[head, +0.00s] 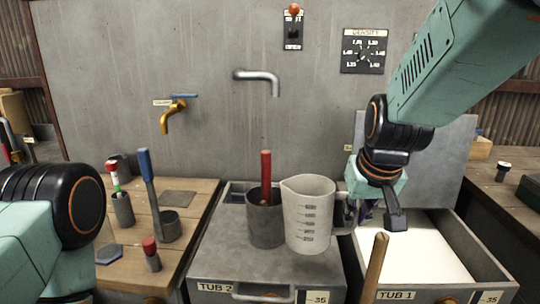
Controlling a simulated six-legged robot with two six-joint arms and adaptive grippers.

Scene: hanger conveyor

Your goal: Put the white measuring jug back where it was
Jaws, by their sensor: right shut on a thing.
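The white measuring jug (308,213) is upright over the grey lid of tub 2 (215,262), with its scale marks facing me. I cannot tell whether its base touches the lid. My right gripper (368,208) is at the jug's right side, shut on its handle, which is mostly hidden by the fingers. My left arm shows at the left edge, but its gripper is out of view.
A grey cup (265,222) with a red-handled tool stands close left of the jug. Tub 1 (470,262), at right, is open with white contents; a wooden handle (375,268) rises in front. A wooden bench (193,192) at left holds several tools. A spout (258,77) hangs above.

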